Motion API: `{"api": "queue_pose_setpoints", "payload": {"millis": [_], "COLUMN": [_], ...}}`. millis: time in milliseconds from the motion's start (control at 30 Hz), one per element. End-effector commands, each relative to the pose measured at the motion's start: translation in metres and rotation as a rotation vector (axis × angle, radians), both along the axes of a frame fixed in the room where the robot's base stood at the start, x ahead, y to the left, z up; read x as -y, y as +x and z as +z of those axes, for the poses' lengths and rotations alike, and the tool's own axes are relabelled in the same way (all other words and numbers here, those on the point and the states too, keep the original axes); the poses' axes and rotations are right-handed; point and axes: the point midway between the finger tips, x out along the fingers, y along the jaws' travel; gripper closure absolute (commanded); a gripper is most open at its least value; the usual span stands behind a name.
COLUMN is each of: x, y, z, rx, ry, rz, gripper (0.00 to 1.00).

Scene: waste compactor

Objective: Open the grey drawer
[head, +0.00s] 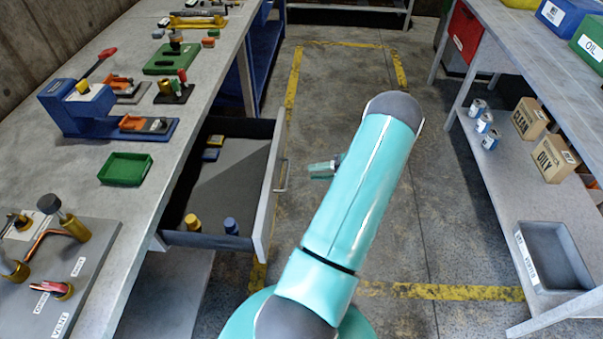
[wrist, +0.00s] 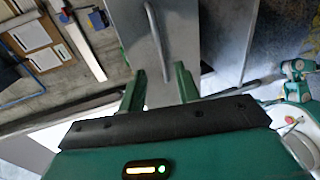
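The grey drawer (head: 268,190) under the left workbench is pulled out, and its inside shows in the head view. Its bar handle (head: 283,176) is on the front face. In the wrist view the handle (wrist: 155,32) lies beyond my fingertips, against the pale drawer front (wrist: 180,35). My gripper (wrist: 160,78) has its two green fingers apart with nothing between them. In the head view only part of my gripper (head: 322,169) shows, to the right of the handle and apart from it. The rest is hidden behind my arm.
The drawer holds yellow and blue items (head: 193,223). The left workbench (head: 125,205) carries a green tray (head: 126,169) and a blue fixture (head: 90,110). A shelf (head: 500,165) with boxes and cans stands on the right. The aisle floor between is clear.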

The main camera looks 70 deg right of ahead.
Motion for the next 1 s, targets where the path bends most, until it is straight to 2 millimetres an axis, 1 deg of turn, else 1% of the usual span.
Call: {"api": "queue_pose_setpoints", "payload": {"millis": [33,100,200,300,467,1000], "x": [0.004,0.009,0.013,0.016,0.017,0.017], "y": [-0.010,-0.023,-0.036,-0.044,-0.048,-0.046], "z": [0.002,0.005,0.008,0.010,0.011,0.012], "rx": [0.000,-0.001,0.000,0.000,0.000,0.000], "ry": [-0.002,-0.002,-0.001,-0.001,0.000,-0.004], "rz": [-0.002,-0.003,-0.001,0.000,0.001,0.005], "gripper": [0.67,0.67,0.67,0.67,0.67,0.67]}}
